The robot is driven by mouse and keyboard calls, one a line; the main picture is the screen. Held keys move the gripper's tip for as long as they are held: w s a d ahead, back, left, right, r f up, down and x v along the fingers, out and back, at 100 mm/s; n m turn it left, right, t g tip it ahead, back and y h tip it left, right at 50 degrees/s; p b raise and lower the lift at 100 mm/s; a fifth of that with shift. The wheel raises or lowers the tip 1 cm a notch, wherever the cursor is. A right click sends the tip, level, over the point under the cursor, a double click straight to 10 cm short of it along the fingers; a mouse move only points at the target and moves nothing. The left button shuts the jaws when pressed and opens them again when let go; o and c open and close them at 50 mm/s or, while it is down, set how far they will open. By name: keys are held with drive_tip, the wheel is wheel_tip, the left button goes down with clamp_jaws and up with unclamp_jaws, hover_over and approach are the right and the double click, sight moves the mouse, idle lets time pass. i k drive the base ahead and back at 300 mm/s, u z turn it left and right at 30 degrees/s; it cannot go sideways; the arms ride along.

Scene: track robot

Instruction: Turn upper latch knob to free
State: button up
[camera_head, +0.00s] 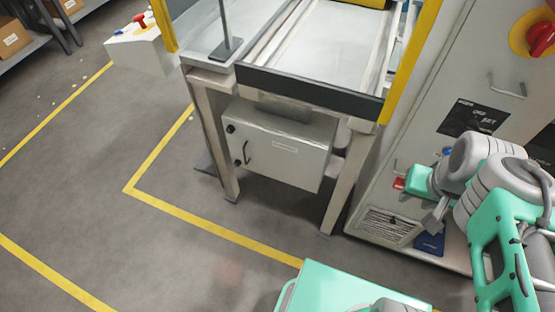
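A grey box cabinet (285,160) hangs under the table frame, with its door facing me. Two small black knobs are on the left side of its door. The upper latch knob (230,128) is near the top left corner, and the lower knob (237,163) is below it. A dark curved handle (247,152) is just right of them. The door looks shut; the knob's turn angle is too small to tell. My gripper (434,218) is at the right, in front of the tall cabinet and well apart from the knobs. Its fingers are partly visible, but their opening is unclear.
Table legs (346,180) flank the box cabinet. A tall control cabinet (395,190) with a red rotary switch (541,40) stands at the right. Yellow lines (210,228) mark the floor. The floor before the box is clear. Shelves with cartons (12,38) are far left.

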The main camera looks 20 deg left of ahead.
sight(230, 130)
drive_tip(key=k, duration=0.5)
drive_tip(key=u, duration=0.5)
drive_tip(key=i, duration=0.45)
drive_tip(key=u, duration=1)
drive_tip(key=k, duration=1.25)
drive_tip(key=u, duration=0.9)
drive_tip(key=i, duration=0.7)
drive_tip(key=u, duration=0.7)
drive_tip(key=i, duration=0.8)
drive_tip(key=z, duration=0.8)
drive_tip(key=i, duration=0.6)
drive_tip(key=z, duration=0.55)
